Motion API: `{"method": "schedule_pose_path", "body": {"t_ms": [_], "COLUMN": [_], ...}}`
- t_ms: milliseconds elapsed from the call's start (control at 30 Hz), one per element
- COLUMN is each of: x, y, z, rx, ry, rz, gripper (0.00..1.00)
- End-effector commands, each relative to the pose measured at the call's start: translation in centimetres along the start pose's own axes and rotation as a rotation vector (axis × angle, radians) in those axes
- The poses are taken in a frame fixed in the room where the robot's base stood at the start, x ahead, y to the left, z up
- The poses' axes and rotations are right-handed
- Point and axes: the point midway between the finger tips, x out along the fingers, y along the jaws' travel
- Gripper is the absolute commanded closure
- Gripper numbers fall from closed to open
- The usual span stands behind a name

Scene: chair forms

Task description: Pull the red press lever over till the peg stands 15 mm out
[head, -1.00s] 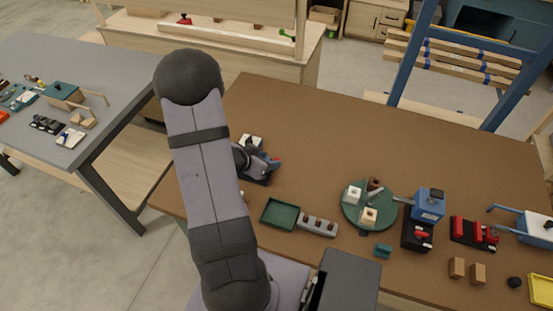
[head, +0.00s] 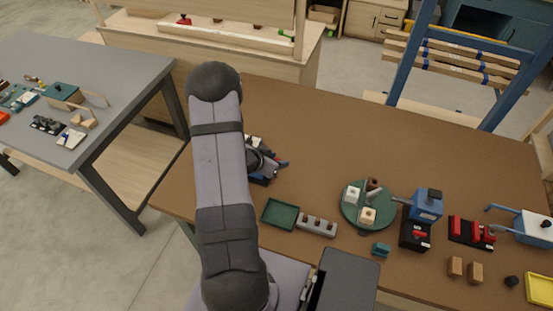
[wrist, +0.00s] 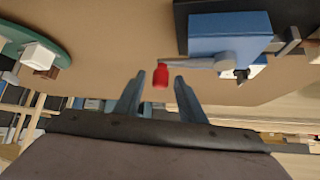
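The press is a blue block (wrist: 228,32) on a dark base in the wrist view, upper right. Its grey lever (wrist: 198,63) reaches left and ends in a red knob (wrist: 161,76). My gripper (wrist: 159,82) is open, with the knob between its fingertips and a gap on either side. In the head view my gripper (head: 276,166) is over the press, left of the green turntable, and covers most of it. Only a bit of blue and dark base (head: 261,180) shows there. I cannot make out the peg or how far it stands out.
A green turntable (head: 351,217) with several blocks stands to the right. A green tray (head: 281,214) and a grey block holder (head: 317,227) lie in front. Another blue machine (head: 428,205) stands further right. The brown table behind the turntable is clear.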

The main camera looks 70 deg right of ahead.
Motion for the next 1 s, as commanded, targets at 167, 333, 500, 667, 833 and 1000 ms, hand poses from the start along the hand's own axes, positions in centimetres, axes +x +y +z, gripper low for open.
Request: {"method": "schedule_pose_path", "body": {"t_ms": [167,333,500,667,833,1000], "x": [0.0,0.0,0.0,-0.1,-0.5,-1.2], "y": [0.0,0.0,0.0,0.0,0.0,0.2], "z": [0.0,0.0,0.0,0.0,0.2,0.7], "rx": [0.0,0.0,0.0,0.006,0.035,0.098], "ry": [0.0,0.0,0.0,0.0,0.0,-0.001], "rz": [0.0,0.0,0.0,0.006,0.036,0.1], "gripper": [0.63,0.9,1.0,1.0,1.0,1.0]}}
